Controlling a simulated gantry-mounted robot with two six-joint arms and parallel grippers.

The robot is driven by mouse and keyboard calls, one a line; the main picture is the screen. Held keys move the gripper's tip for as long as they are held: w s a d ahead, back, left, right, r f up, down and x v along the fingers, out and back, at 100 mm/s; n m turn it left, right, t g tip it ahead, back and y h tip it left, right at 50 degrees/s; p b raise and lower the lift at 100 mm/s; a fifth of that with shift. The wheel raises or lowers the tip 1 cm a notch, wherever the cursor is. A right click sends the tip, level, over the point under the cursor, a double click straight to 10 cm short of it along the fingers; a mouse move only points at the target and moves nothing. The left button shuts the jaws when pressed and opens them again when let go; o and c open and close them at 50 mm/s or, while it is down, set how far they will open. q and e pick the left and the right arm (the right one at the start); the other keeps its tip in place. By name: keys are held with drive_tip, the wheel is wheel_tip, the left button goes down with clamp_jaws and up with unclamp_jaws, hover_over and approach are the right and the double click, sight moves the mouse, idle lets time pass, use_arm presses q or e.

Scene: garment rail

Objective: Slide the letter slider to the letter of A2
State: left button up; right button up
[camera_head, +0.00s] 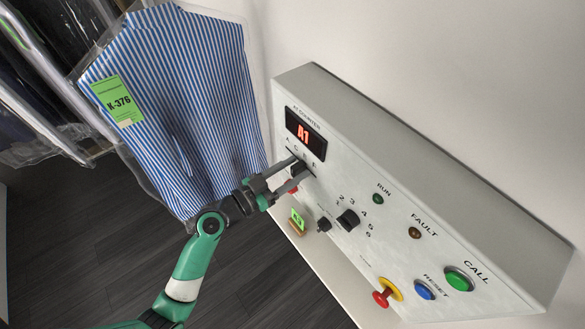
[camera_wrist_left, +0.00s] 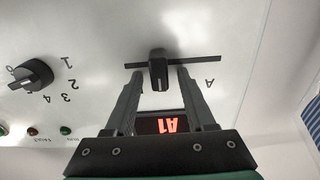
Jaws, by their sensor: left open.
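The letter slider's black knob (camera_wrist_left: 158,72) sits in a dark slot (camera_wrist_left: 205,61) on the grey control panel (camera_head: 400,185). In the left wrist view, which shows the panel upside down, an A stands by the slot's right end, with the knob left of it. My left gripper (camera_wrist_left: 159,73) is open, its fingers on either side of the knob with a small gap at each side. In the head view my left gripper (camera_head: 293,172) reaches the slot and hides part of it and its letters. The red display (camera_head: 303,132) reads A1. My right gripper is not in view.
A black rotary knob (camera_head: 348,219) with numbers stands right of the slider. Further right are a red emergency button (camera_head: 384,294), a blue button (camera_head: 425,290) and a green button (camera_head: 459,279). A bagged striped shirt (camera_head: 185,95) hangs left of the panel.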

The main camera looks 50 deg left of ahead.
use_arm(q)
clamp_jaws()
idle(1.3)
